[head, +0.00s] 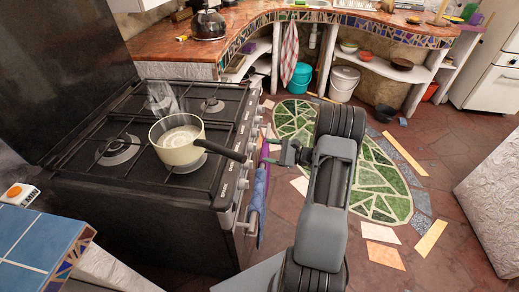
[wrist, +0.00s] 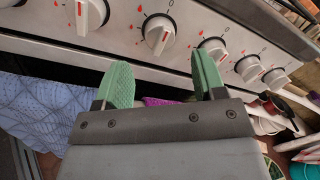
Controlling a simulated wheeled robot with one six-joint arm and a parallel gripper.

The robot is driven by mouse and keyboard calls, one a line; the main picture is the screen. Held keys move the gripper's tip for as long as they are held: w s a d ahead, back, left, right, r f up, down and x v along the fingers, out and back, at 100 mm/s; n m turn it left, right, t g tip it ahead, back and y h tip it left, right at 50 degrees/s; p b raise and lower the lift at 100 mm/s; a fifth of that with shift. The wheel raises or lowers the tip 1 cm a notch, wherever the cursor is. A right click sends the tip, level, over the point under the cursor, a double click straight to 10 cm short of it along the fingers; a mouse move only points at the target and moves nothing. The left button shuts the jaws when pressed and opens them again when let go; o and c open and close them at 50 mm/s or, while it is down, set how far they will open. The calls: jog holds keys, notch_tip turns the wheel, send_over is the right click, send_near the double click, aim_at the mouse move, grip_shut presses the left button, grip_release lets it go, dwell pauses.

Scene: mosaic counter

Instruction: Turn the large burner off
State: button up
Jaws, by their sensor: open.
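The black stove (head: 130,195) stands at the left in the head view, its knobs along its right-hand front. A wide burner (head: 118,150) is bare; no flame shows on it. A cream pot (head: 178,152) with a dark handle stands over another burner (head: 188,165). My gripper (head: 277,152) is in front of the knobs, apart from the stove front. In the wrist view my gripper (wrist: 163,80) is open and empty, its green pads below the row of knobs.
A blue cloth (head: 258,200) hangs on the stove front and shows in the wrist view (wrist: 40,110). A glass (head: 162,98) stands behind the pot. A kettle (head: 208,24) stands on the counter. The floor with its green mosaic (head: 380,190) is open to the right.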

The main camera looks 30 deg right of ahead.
jog(key=v, duration=0.9)
jog(key=shift+a, duration=0.2)
